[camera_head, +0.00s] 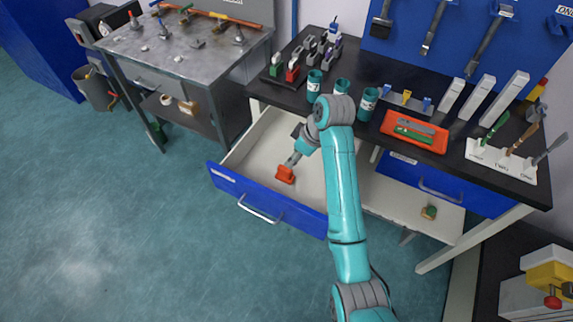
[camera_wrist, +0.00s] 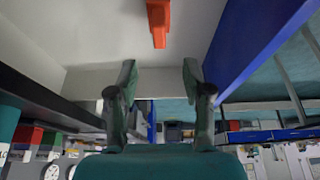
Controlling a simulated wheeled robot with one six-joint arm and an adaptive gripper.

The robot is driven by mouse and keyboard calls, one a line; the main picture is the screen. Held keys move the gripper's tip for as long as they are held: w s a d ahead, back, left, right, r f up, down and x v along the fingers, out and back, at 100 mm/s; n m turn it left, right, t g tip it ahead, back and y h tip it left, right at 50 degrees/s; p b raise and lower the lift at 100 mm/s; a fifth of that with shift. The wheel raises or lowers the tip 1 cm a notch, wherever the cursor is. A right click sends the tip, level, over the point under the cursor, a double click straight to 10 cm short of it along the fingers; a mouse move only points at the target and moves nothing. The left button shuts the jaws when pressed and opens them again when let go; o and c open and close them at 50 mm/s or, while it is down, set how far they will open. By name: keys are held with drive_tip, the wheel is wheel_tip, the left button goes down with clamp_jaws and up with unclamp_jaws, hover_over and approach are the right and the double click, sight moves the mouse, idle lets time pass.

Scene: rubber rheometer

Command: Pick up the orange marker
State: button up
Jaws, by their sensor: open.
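An orange, blocky object (camera_head: 285,174), the likely orange marker, lies in the open white drawer (camera_head: 246,158). In the wrist view its orange body (camera_wrist: 158,20) shows at the top edge and is partly cut off. My gripper (camera_wrist: 159,72) is open and empty, with its two fingers apart and the drawer's pale inner wall visible between them. The orange object is beyond the fingertips and apart from them. In the head view my gripper is over the drawer, small and partly hidden by my arm.
The drawer's blue front (camera_head: 264,200) and side walls surround the space. The black bench top (camera_head: 350,103) above carries teal cups (camera_head: 314,80), an orange tray (camera_head: 393,128) and several tools. A grey metal table (camera_head: 185,60) stands left.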

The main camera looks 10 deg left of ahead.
sight(286, 169)
drive_tip(key=x, duration=1)
drive_tip(key=shift+d+f, duration=0.15)
drive_tip(key=shift+f, duration=0.2)
clamp_jaws()
